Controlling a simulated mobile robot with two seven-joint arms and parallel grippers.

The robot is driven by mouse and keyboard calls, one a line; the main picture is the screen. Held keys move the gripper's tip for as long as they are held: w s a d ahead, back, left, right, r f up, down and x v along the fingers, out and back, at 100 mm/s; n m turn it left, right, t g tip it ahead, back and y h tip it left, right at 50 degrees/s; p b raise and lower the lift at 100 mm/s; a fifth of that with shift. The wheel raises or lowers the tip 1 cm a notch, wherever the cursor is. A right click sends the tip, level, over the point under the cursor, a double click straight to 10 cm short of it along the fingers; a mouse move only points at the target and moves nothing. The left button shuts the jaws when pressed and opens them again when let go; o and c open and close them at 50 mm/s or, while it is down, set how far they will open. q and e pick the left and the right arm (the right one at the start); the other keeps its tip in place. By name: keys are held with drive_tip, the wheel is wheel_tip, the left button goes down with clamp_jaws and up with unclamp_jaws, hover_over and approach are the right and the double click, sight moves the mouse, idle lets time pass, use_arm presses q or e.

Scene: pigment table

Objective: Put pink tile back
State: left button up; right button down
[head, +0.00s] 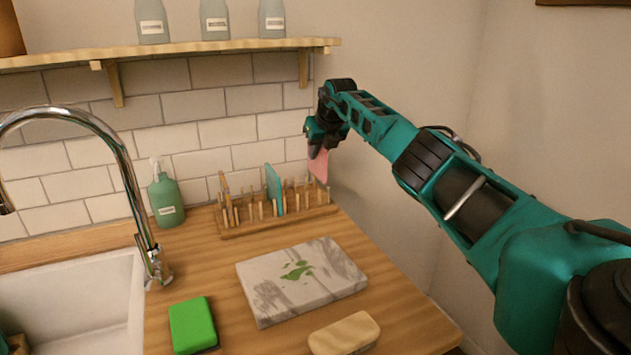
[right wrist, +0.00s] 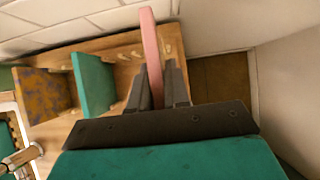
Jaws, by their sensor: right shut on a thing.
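The pink tile (head: 319,165) is held by my right gripper (head: 318,148) at the right end of the wooden peg rack (head: 240,230). In the right wrist view the pink tile (right wrist: 151,55) stands on edge between the two fingers of my right gripper (right wrist: 157,85), which is shut on it. The tile is above or among the right-hand pegs; I cannot tell whether its lower edge touches the rack. A teal tile (head: 274,189) and an orange-brown patterned tile (head: 225,188) stand in the rack to the left. My left gripper is not in view.
A marble slab (head: 335,290) with a green smear lies in front of the rack. A green sponge (head: 192,325) and a tan block (head: 344,333) lie nearer. A soap bottle (head: 165,197), tap (head: 130,170) and sink (head: 75,300) are left. A wall is close right of the rack.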

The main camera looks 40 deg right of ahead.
sight(317, 176)
drive_tip(key=shift+f, duration=3.15)
drive_tip(key=shift+f, duration=0.1)
drive_tip(key=c, duration=1.6)
unclamp_jaws()
drive_tip(key=shift+f, duration=0.15)
drive_tip(key=o, duration=0.5)
drive_tip(key=shift+s+r, duration=0.25)
drive_tip(key=shift+r, duration=0.45)
drive_tip(key=v, duration=1.1)
drive_tip(key=shift+s+a+f+p, duration=0.15)
drive_tip(key=shift+p, duration=0.2)
